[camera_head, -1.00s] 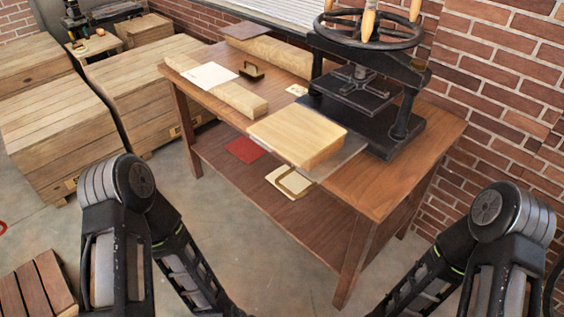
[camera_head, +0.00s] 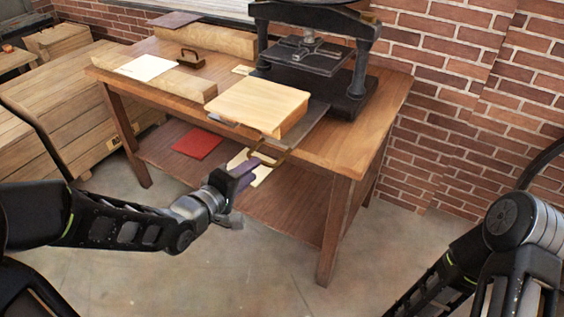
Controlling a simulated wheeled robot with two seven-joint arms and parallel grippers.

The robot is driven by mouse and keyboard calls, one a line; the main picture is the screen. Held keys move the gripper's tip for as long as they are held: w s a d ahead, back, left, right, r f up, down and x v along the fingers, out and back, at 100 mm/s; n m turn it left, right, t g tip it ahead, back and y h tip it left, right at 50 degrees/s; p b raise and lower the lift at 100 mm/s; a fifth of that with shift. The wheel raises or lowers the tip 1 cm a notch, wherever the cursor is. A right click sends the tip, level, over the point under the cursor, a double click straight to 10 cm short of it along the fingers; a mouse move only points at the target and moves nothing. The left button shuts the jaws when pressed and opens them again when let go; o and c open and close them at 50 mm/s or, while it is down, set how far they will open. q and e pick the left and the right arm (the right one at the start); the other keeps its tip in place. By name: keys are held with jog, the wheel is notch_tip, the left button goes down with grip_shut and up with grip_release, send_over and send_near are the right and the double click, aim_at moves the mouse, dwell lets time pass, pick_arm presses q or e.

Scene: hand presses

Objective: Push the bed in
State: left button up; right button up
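The black hand press (camera_head: 345,85) stands at the back right of the wooden table. Its flat grey bed (camera_head: 308,127) sticks out toward me from under the press. A pale wooden block (camera_head: 258,103) lies on the bed. A brass-coloured loop handle (camera_head: 282,156) hangs out at the bed's front, past the table edge. My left gripper (camera_head: 248,178) is just below and in front of the handle, close to it. Whether it touches the handle, and how far its fingers are apart, is too small to tell. My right gripper is out of view; only the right arm shows at the lower right.
A long wooden beam (camera_head: 165,76) with a white paper (camera_head: 147,67) and a small handled tool (camera_head: 191,58) lies left on the table. A red book (camera_head: 197,143) lies on the lower shelf. Wooden crates (camera_head: 60,110) stand left. The floor in front is clear.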

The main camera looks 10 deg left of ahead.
pick_arm(q)
jog(key=shift+d+r+n, duration=0.2)
jog(key=shift+r+n, duration=0.15)
jog(key=shift+n, duration=0.75)
jog(key=shift+w, duration=0.15)
jog(key=x, duration=0.7)
jog(key=shift+w+d+b, duration=0.2)
jog(key=shift+w+b, duration=0.1)
jog(key=shift+b, duration=0.1)
grip_shut()
dwell(0.4)
